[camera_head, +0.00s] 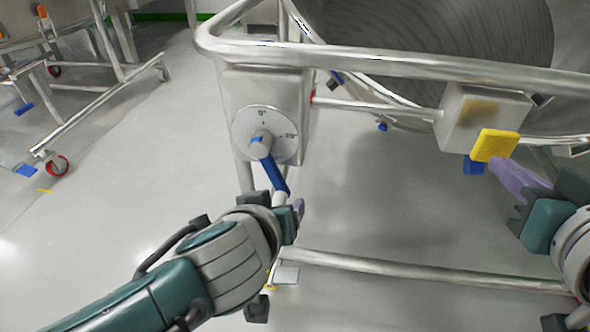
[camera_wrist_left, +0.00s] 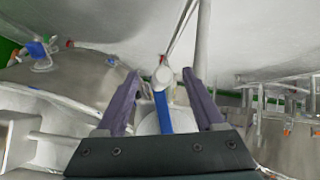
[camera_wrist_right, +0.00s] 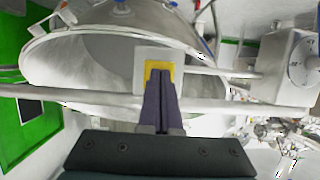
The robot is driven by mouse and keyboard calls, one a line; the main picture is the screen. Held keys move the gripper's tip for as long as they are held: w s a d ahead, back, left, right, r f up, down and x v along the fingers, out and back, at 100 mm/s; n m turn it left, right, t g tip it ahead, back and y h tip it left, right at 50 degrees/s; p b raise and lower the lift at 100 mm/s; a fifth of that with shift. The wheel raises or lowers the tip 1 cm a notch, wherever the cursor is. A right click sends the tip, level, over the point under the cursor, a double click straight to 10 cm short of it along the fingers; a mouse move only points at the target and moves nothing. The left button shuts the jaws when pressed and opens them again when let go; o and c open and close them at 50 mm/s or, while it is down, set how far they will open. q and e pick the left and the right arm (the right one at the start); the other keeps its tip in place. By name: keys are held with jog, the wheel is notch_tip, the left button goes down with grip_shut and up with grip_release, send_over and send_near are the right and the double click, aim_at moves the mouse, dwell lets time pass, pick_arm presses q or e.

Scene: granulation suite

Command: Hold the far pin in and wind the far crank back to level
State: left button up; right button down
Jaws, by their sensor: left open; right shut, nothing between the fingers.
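The crank (camera_head: 273,174) is a blue arm on a grey hub over a round white dial (camera_head: 244,122); it points down and slightly right. Its pale handle end shows beside my left gripper (camera_head: 298,207). In the left wrist view the blue arm (camera_wrist_left: 163,110) lies between the open fingers, with a gap on both sides. A yellow pad (camera_head: 494,145), seemingly the pin's head, sits on a grey box. My right gripper (camera_head: 512,172) is shut and empty, its fingertips at the pad. In the right wrist view the tips overlap the yellow pad (camera_wrist_right: 156,67); contact is hard to tell.
A thick steel rail (camera_head: 400,66) runs above the dial housing and grey box, in front of a large steel vessel (camera_head: 440,25). A lower frame bar (camera_head: 420,270) crosses beneath the arms. A wheeled frame (camera_head: 100,100) stands left. Floor between is clear.

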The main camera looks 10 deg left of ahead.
aim_at(495, 150)
jog(key=shift+w, duration=1.65)
pick_arm(q)
grip_shut()
